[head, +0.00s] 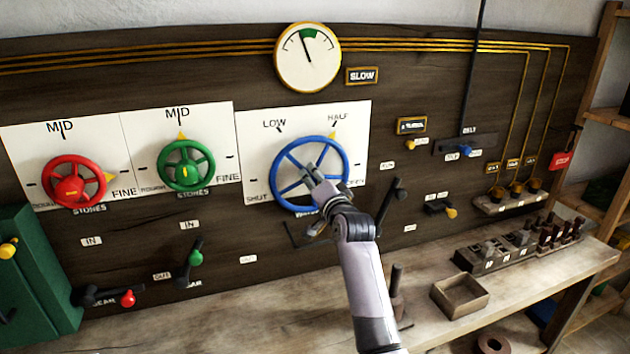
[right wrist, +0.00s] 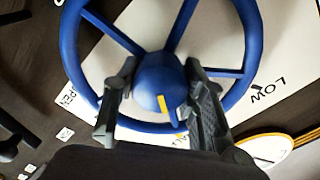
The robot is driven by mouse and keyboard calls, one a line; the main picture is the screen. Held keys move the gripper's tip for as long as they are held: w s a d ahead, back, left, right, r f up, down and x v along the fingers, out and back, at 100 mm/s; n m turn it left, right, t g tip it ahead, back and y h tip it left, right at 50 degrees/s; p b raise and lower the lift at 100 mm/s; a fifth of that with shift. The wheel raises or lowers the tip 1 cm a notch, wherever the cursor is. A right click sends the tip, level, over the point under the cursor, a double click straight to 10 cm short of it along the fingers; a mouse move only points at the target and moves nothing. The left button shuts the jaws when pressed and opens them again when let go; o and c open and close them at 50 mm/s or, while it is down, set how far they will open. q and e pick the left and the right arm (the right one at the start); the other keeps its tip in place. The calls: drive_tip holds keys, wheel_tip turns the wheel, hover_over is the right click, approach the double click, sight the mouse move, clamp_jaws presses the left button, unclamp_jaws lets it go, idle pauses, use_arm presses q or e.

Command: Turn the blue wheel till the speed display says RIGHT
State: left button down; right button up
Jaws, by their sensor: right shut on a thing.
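The blue wheel (head: 309,138) is on a white plate marked SHUT, LOW and HALF, its fourth mark partly hidden. Its yellow pointer (head: 331,134) stands just short of HALF. My right gripper (head: 318,175) reaches the wheel's middle. In the right wrist view its fingers (right wrist: 160,68) close on both sides of the blue hub (right wrist: 158,82), which has a yellow stripe. The speed display (head: 362,76) reads SLOW. The round dial (head: 308,57) beside it has its needle pointing up and slightly left, at the left edge of a green patch. My left gripper is not in view.
A red wheel (head: 72,182) and a green wheel (head: 186,165) stand to the left. A black lever (head: 389,203) juts out close to the right of my arm. The bench below holds an open box (head: 460,296) and an upright peg (head: 396,288).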

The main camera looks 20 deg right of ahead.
drive_tip(key=o, duration=1.2)
drive_tip(key=shift+c, duration=0.2)
drive_tip(key=shift+s, duration=0.15)
drive_tip(key=s, duration=1.1)
drive_tip(key=shift+s+d, duration=0.2)
drive_tip(key=shift+s, duration=0.2)
